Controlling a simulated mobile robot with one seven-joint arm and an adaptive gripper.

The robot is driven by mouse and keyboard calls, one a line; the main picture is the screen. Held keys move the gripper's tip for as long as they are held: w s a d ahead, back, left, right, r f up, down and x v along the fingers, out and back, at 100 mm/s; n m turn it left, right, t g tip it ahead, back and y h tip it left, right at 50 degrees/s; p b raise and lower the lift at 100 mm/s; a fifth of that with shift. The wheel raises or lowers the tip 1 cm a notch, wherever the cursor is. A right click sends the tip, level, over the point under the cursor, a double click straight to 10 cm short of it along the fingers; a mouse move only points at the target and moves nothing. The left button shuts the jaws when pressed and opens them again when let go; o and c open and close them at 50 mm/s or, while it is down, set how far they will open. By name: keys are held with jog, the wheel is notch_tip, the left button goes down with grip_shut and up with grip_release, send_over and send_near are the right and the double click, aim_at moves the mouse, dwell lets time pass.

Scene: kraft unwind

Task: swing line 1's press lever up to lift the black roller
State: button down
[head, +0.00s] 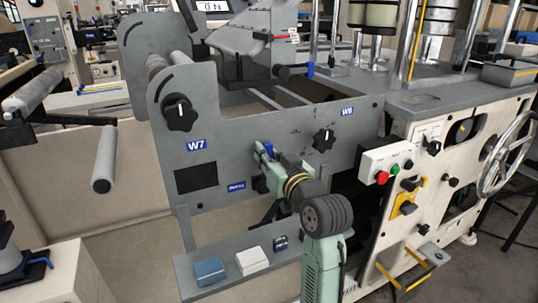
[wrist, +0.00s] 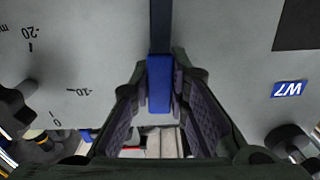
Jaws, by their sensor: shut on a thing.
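A lever with a blue grip (wrist: 160,82) and a dark flat bar (wrist: 160,25) stands in front of the grey machine panel (wrist: 90,30). My gripper (wrist: 161,90) is shut on the blue grip, one finger on each side of it. In the head view my gripper (head: 265,156) is at the panel's middle, and a bit of blue shows at its tip. The lever's pivot is hidden there by my arm. I cannot pick out the black roller in either view.
A black knob (head: 179,112) sits near the W7 label (head: 196,145), another (head: 324,140) below the W8 label (head: 347,110). A button box (head: 385,162) juts out to the right of my arm. A shelf (head: 232,262) with small blocks lies below.

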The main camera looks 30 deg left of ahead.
jog(key=shift+s, duration=0.1)
jog(key=c, duration=1.5)
grip_release()
jog(key=v, duration=1.2)
jog(key=shift+a, duration=0.1)
